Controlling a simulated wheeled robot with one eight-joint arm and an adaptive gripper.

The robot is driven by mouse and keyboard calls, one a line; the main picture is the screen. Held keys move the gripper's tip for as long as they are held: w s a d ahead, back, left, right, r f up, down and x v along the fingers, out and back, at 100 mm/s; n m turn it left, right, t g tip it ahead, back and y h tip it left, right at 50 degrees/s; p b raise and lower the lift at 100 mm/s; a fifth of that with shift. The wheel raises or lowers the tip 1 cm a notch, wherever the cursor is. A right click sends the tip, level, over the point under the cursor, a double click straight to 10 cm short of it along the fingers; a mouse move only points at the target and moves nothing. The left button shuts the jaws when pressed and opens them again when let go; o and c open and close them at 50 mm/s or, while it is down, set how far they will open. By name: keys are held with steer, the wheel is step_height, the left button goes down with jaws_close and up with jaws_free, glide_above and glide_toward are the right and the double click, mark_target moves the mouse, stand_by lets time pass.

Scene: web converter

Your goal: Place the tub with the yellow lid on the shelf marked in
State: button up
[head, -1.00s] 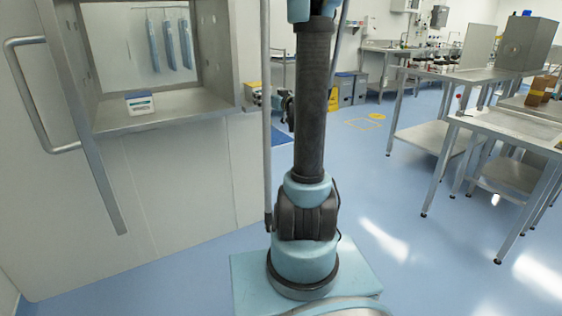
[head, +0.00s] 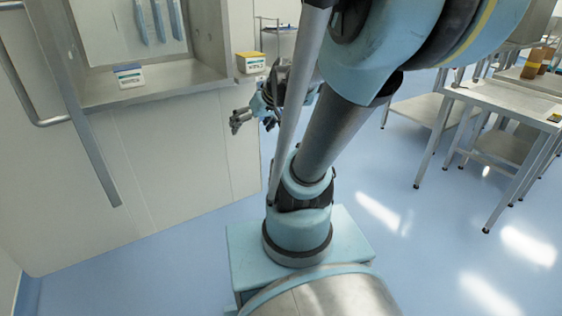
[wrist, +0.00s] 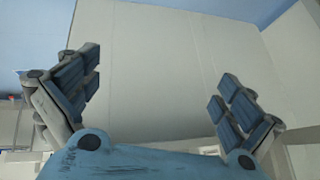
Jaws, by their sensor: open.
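A small white tub with a yellow lid (head: 250,63) and a dark label stands upright just right of the hatch opening; I cannot tell what it rests on. A white tub with a blue label (head: 129,76) stands on the metal floor of the hatch (head: 170,86). I can read no "in" marking on any shelf. My gripper (head: 238,121) is open and empty, below the yellow-lidded tub and apart from it, in front of the pale wall. In the wrist view its spread fingers (wrist: 158,92) face this wall, and neither tub shows there.
The hatch door with its long handle (head: 50,120) stands open at the left. Blue hanging items (head: 158,20) show behind the hatch. Steel tables (head: 505,110) stand at the right. A wire rack (head: 278,30) is behind the yellow-lidded tub. The blue floor (head: 400,220) is clear.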

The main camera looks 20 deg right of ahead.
steer(key=s+d+f+m+g+h, duration=0.1)
steer(key=s+d+f+h, duration=0.1)
steer(key=s, duration=0.5)
steer(key=s+d+f+m+g+h, duration=0.2)
steer(key=s+d+f, duration=0.2)
steer(key=s, duration=0.3)
steer(key=shift+d+h, duration=0.3)
steer(key=shift+d, duration=0.35)
steer(key=shift+w+f+g, duration=0.25)
steer(key=shift+w+g, duration=0.05)
steer(key=shift+w, duration=0.2)
